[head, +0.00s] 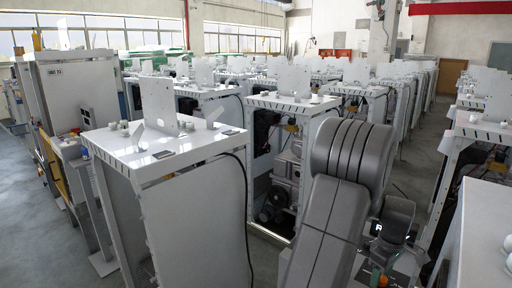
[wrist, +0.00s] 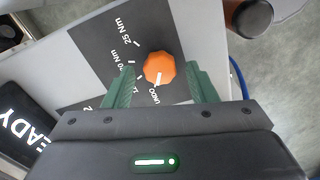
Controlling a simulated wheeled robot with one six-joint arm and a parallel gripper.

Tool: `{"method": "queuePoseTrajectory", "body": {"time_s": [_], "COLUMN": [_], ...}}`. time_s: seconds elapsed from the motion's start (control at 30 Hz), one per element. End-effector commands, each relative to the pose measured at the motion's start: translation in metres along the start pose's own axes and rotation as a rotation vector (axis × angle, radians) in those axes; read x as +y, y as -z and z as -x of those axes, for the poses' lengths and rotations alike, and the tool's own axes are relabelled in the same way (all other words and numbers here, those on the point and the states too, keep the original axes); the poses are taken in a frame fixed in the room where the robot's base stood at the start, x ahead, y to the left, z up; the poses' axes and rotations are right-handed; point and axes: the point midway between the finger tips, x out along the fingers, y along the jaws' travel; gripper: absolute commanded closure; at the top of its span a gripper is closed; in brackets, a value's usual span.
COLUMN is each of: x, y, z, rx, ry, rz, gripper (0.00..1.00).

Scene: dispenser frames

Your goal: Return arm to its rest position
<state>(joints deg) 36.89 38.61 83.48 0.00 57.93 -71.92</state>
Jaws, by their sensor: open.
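My gripper (wrist: 160,67) is open in the wrist view. Its two green fingers stand on either side of an orange faceted knob (wrist: 159,66), with a gap visible on both sides. I cannot tell how far above the knob the fingertips are. The knob sits on a dark panel (wrist: 105,35) with white marks reading "25 Nm", "20 Nm" and "UNDO". In the head view my grey arm (head: 340,190) is bent, its wrist (head: 397,218) low at the lower right. An orange part (head: 379,279) shows beneath it. The fingers are hard to make out there.
A dark "READY" display (wrist: 28,125) lies left of the panel. An orange and black cylinder (wrist: 250,15) is at the upper right. A white-topped dispenser frame (head: 165,150) stands at left; rows of similar frames fill the hall. Grey floor (head: 412,150) forms an aisle at right.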

Motion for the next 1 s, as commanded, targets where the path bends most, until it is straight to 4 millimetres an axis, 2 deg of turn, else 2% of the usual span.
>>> {"method": "queuePoseTrajectory", "body": {"time_s": [0.47,0.67,1.0], "x": [0.000,0.001,0.001], "y": [0.000,0.000,0.000], "z": [0.003,0.033,0.102], "rx": [0.000,0.001,0.002], "ry": [-0.001,-0.005,-0.006], "rz": [0.014,0.014,0.014], "gripper": [0.48,0.48,0.48]}}
